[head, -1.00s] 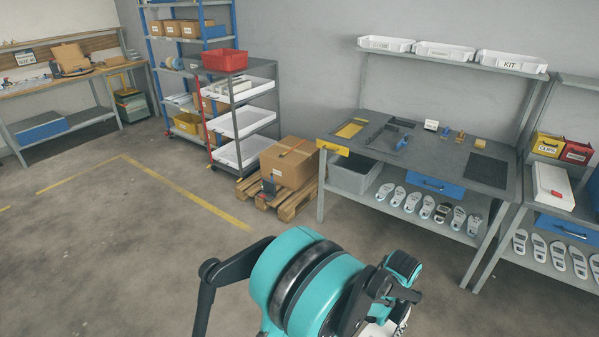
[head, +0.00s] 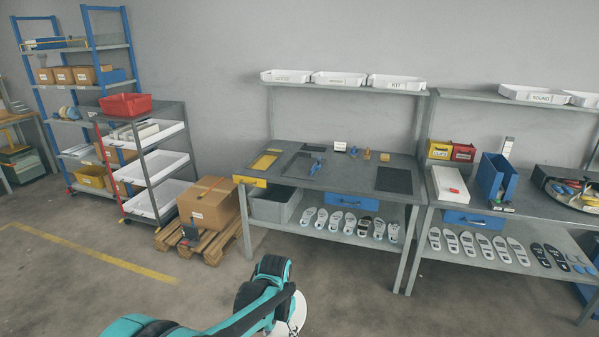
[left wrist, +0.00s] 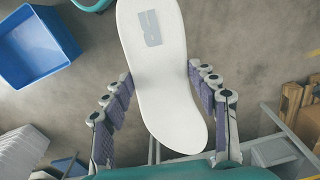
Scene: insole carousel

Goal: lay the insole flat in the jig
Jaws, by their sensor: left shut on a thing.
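A white insole (left wrist: 165,80) with a grey printed mark is held in my left gripper (left wrist: 160,75), between its two purple-padded fingers in the left wrist view. In the head view a white piece (head: 291,314), seemingly the insole, shows beside my left arm at the bottom, over the floor and well short of the benches. The fingers are mostly hidden there. The middle bench (head: 345,186) has a dark recessed fixture (head: 290,166) with a blue part (head: 316,167) on it. I cannot tell for sure whether this is the jig. My right gripper is out of view.
A black mat (head: 394,180) lies on the bench's right side and a yellow plate (head: 264,162) on its left. Several insoles (head: 349,223) lie on the lower shelf. A pallet (head: 205,243) with a carton (head: 208,203) stands left of the bench. The floor before it is clear.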

